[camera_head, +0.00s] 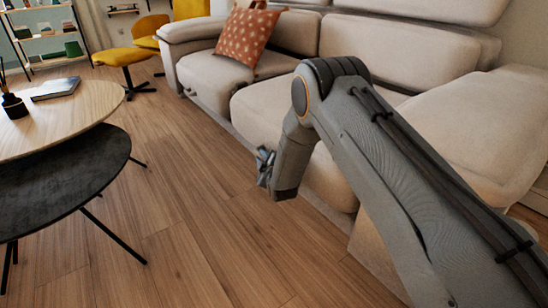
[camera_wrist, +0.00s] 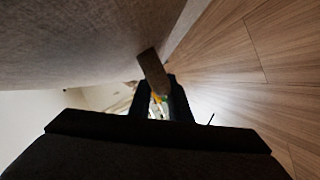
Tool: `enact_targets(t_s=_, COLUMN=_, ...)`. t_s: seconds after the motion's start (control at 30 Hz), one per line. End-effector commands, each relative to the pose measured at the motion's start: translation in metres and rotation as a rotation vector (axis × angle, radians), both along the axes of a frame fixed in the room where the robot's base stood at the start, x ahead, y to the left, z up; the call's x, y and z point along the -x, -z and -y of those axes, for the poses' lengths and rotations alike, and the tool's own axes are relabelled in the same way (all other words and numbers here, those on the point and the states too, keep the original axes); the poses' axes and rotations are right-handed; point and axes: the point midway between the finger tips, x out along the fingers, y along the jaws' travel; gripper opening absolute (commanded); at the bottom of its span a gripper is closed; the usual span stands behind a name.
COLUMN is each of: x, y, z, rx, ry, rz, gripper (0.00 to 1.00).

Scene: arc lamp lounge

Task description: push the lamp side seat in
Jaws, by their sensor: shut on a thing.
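The beige sofa's middle seat (camera_head: 262,100) juts farther toward the floor than the left seat (camera_head: 205,75). No lamp is in view, so I cannot tell which seat is the lamp side one. My gripper (camera_head: 265,166) is low in front of the middle seat, pointing left along the sofa. In the wrist view my gripper (camera_wrist: 160,98) is shut on a small brown tab (camera_wrist: 152,70) beside a grey-brown fabric face (camera_wrist: 80,45). Where the tab joins the sofa is unclear.
An orange patterned cushion (camera_head: 248,36) sits on the left seat. A round wooden table (camera_head: 75,105) and a lower black table (camera_head: 70,170) with thin legs stand at left.

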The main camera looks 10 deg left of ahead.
Motion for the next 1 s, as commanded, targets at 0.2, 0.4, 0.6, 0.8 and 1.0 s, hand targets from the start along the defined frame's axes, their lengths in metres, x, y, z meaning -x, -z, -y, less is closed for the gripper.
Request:
enact_targets(t_s=0.2, x=-0.0045, y=-0.001, z=0.0034, rx=0.001, ry=0.005, rz=0.004, gripper=0.0)
enact_targets(t_s=0.4, x=-0.0048, y=-0.0014, z=0.0038, rx=0.001, ry=0.006, rz=0.004, gripper=0.36)
enact_targets(t_s=0.6, x=-0.0045, y=-0.0023, z=0.0032, rx=-0.001, ry=0.005, rz=0.005, gripper=0.36)
enact_targets(t_s=0.8, x=-0.0045, y=-0.0026, z=0.0033, rx=-0.001, ry=0.005, rz=0.005, gripper=0.36)
enact_targets(t_s=1.0, x=-0.0044, y=-0.0026, z=0.0035, rx=-0.001, ry=0.005, rz=0.005, gripper=0.36)
